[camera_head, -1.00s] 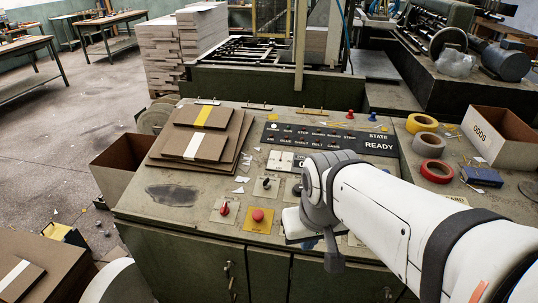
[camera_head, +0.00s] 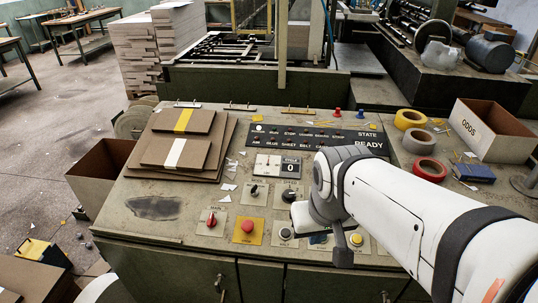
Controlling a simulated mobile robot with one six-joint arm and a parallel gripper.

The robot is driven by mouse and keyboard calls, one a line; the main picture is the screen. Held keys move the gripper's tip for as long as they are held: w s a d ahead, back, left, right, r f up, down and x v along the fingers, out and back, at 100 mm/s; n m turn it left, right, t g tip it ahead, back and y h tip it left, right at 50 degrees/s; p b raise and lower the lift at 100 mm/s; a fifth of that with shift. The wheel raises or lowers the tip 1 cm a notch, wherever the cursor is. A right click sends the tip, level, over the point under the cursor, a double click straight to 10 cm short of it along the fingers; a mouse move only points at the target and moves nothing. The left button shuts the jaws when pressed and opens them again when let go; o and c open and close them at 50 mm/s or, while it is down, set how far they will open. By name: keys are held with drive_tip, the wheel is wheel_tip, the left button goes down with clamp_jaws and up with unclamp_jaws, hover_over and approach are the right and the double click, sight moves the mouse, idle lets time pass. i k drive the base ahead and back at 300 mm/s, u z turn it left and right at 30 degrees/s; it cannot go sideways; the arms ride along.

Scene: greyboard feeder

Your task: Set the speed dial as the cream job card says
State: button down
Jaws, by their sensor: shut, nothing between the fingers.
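A black rotary dial (camera_head: 291,195) sits on a pale plate on the sloping control panel (camera_head: 205,257), under the counter. A smaller black selector (camera_head: 254,190) is to its left. I cannot tell their settings, nor read which is the speed dial. My gripper (camera_head: 306,220) is over the panel, just below and right of the larger dial. Its fingers are mostly hidden by my wrist; it is shut and holds nothing visible. I cannot make out a cream job card; small pale clips or cards (camera_head: 298,110) stand along the panel's back edge, too small to read.
A red knob (camera_head: 211,220), a red button on yellow (camera_head: 247,227) and a yellow button (camera_head: 356,239) line the front. The display (camera_head: 330,137) reads READY; the counter (camera_head: 278,166) shows 0. Stacked brown boards (camera_head: 218,150) lie left; tape rolls (camera_head: 430,170) and the ODDS box (camera_head: 493,130) right.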

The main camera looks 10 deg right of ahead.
sight(288, 196)
drive_tip(key=z, duration=2.1)
drive_tip(key=k, duration=0.75)
drive_tip(key=u, duration=1.4)
drive_tip(key=i, duration=0.5)
drive_tip(key=u, duration=0.15)
